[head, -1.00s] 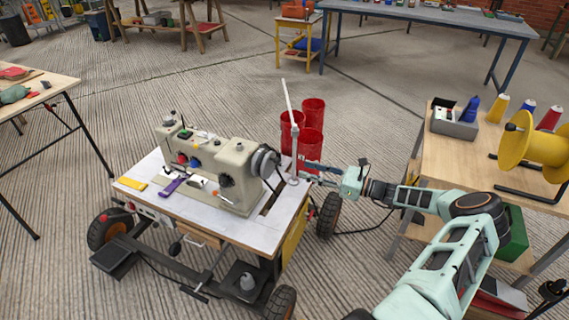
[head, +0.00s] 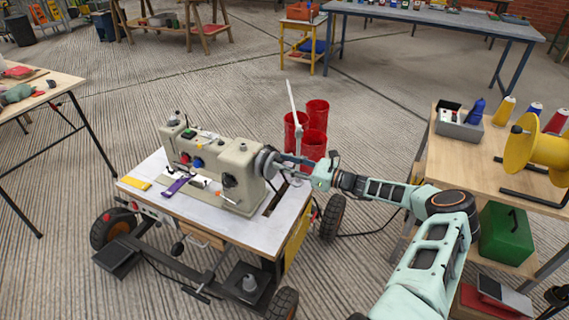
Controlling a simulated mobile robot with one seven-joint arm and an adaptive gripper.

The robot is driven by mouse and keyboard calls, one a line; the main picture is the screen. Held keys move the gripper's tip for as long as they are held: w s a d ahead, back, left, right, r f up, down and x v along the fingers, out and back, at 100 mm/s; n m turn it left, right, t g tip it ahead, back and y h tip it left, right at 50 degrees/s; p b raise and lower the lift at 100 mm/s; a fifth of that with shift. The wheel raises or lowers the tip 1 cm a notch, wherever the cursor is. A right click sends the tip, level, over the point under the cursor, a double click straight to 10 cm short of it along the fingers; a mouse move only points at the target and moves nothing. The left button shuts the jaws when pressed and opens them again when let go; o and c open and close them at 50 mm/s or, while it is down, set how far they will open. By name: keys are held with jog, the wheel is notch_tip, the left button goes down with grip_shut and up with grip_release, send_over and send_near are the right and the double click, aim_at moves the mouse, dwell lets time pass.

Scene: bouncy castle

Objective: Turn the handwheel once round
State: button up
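The cream sewing machine (head: 215,165) stands on a small wheeled table with a white top (head: 275,233). Its dark grey handwheel (head: 265,162) is on the right end of the machine. My gripper (head: 282,163) reaches in from the right, with its fingertips at the wheel's right side. The two fingers look apart, one above the other. Whether they touch the rim is too small to tell. The far face of the wheel is hidden.
A pale upright post (head: 293,110) rises just behind my gripper. Red cylinders (head: 317,115) stand behind it. A wooden bench with a yellow spool (head: 535,150) is at right. A purple tool (head: 178,185) and a yellow item (head: 138,183) lie on the machine's table.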

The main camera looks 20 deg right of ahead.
jog(key=shift+c, duration=0.5)
grip_shut()
